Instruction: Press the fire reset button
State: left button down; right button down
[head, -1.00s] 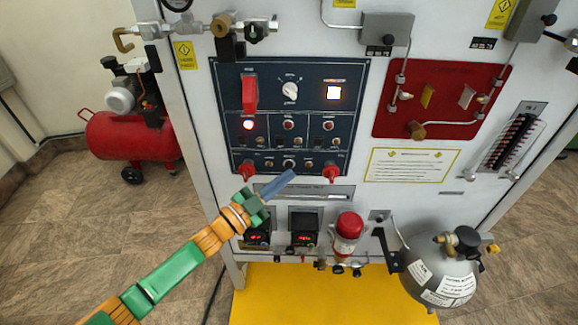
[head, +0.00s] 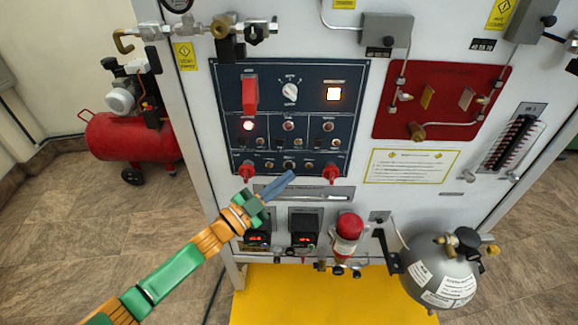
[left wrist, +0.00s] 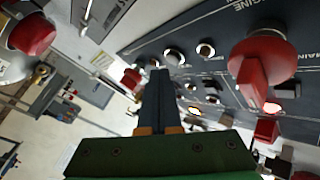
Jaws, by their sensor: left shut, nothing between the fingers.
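The dark blue control panel (head: 270,125) on the white cabinet carries several small buttons and switches, with labels too small to read in the head view, so I cannot tell which is the fire reset button. My left gripper (head: 290,175) is shut and empty. Its blue-grey fingertips are just below the panel's bottom row, close to a round dark button (head: 289,166). In the left wrist view the shut fingers (left wrist: 158,75) point at the panel, near round silver-rimmed buttons (left wrist: 174,56). Whether the fingertips touch anything cannot be told. My right gripper is not in view.
Red knobs (head: 246,171) and (head: 331,173) stick out at both lower corners of the panel. A red switch cover (head: 250,95) stands at upper left. Below are two small displays (head: 304,238), a red-capped bottle (head: 348,232) and a grey tank (head: 440,268).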

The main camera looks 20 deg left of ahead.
pick_arm(q)
jog(key=shift+w, duration=0.1)
dwell(0.7)
jog(key=shift+w+a, duration=0.15)
jog(key=shift+w, duration=0.2)
jog(key=shift+w+a+b, duration=0.1)
jog(key=shift+w+b, duration=0.25)
jog(key=shift+b, duration=0.2)
dwell(0.4)
jog(key=shift+s, duration=0.1)
jog(key=shift+s+d+p, duration=0.25)
jog(key=shift+s+p, duration=0.35)
jog(key=shift+s, duration=0.05)
